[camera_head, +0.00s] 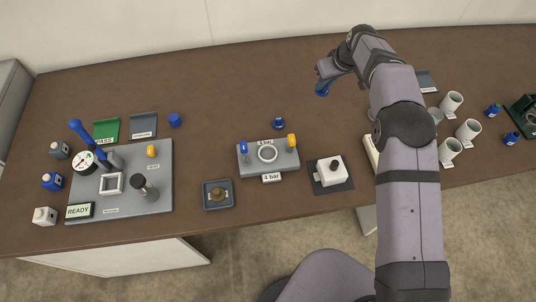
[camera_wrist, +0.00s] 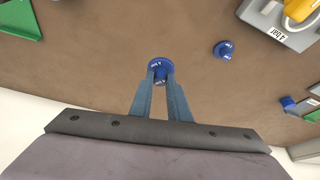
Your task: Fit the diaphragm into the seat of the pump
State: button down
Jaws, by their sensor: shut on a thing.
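My gripper (camera_wrist: 160,77) is shut on a round blue diaphragm (camera_wrist: 159,65) marked with small white lettering. In the head view my gripper (camera_head: 322,84) is over the table's back part, behind and to the right of the pump, apart from it. The pump is a grey block (camera_head: 250,168) labelled 4 bar, with a pale ring-shaped seat (camera_head: 267,153) in its top, a blue knob on the left and a yellow one on the right.
A second blue disc (camera_head: 278,123) lies behind the pump, also in the wrist view (camera_wrist: 224,49). A grey station with a gauge (camera_head: 150,200) is at left, a dark tray (camera_head: 206,206) and a white box (camera_head: 329,174) flank the pump's front, and white cups (camera_head: 468,131) stand right.

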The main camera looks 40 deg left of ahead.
jog(key=s+a+r+n+g+b, duration=0.15)
jog(key=s+n, duration=0.45)
jog(key=s, duration=0.7)
jog(key=s+a+r+n+g+b, duration=0.1)
jog(key=s+a+n+g+b, duration=0.15)
jog(key=s+n, duration=0.65)
jog(key=shift+s+d+f+m+g+p, duration=0.15)
jog(key=shift+s+f+m+p, duration=0.45)
jog(key=shift+f, duration=1.05)
jog(key=shift+s+d+f+m+g+p, duration=0.1)
jog(key=shift+s+f+m+p, duration=0.35)
jog(key=shift+f, duration=1.2)
jog(key=shift+s+d+f+m+g+p, duration=0.2)
jog(key=shift+s+f+p, duration=0.5)
jog(key=shift+f, duration=0.95)
jog(key=shift+w+a+f, duration=0.15)
jog(key=shift+w+f, duration=0.05)
jog(key=shift+f, duration=0.2)
jog(key=c, duration=1.7)
grip_release()
jog(key=shift+o, duration=0.2)
jog(key=shift+r, duration=0.2)
